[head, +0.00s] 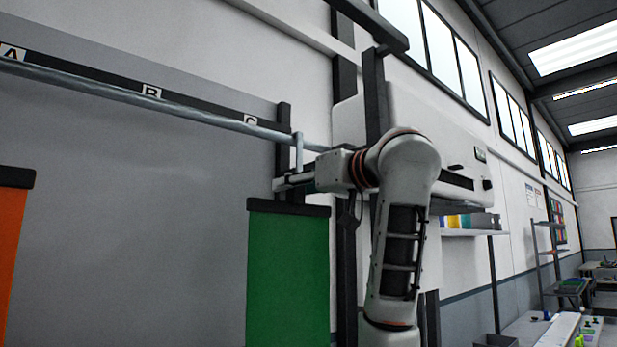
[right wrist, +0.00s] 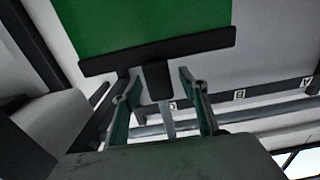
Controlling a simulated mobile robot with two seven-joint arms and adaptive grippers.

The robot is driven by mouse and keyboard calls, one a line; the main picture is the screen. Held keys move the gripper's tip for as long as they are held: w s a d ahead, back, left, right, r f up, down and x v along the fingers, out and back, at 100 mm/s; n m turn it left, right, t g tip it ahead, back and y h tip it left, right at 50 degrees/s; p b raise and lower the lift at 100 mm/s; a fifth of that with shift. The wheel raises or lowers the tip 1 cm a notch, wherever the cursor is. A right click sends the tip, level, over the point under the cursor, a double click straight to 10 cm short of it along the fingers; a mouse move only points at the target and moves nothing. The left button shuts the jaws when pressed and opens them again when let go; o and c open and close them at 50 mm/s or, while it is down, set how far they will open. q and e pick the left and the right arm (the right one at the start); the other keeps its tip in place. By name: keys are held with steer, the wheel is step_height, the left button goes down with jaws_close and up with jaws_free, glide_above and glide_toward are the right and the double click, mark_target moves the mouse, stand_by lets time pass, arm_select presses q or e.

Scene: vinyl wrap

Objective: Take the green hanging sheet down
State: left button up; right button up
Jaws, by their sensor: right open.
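The green sheet (head: 288,275) hangs from a black top bar (head: 289,208), below the letter C on the rail. In the right wrist view the green sheet (right wrist: 140,22) fills the top, with its black bar (right wrist: 190,48) and a short black tab (right wrist: 157,82) in the middle. My right gripper (head: 283,184) is just above the bar in the head view. In the right wrist view my right gripper (right wrist: 158,78) is open, with one finger on each side of the tab. It does not appear closed on it. My left gripper is out of view.
A metal rail (head: 190,107) runs along the wall under labels A, B and C. An orange sheet (head: 10,235) hangs at the far left. A dark upright post (head: 346,270) stands right of the green sheet. A shelf with coloured items (head: 470,223) is further right.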

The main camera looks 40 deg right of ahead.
steer(key=shift+w, duration=0.6)
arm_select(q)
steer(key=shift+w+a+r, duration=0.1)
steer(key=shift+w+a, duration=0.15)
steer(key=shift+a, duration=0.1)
arm_select(e)
jaws_close()
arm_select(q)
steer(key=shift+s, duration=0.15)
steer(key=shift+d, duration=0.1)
arm_select(e)
steer(key=shift+r, duration=0.2)
steer(key=shift+r+p, duration=0.8)
steer(key=shift+r, duration=0.15)
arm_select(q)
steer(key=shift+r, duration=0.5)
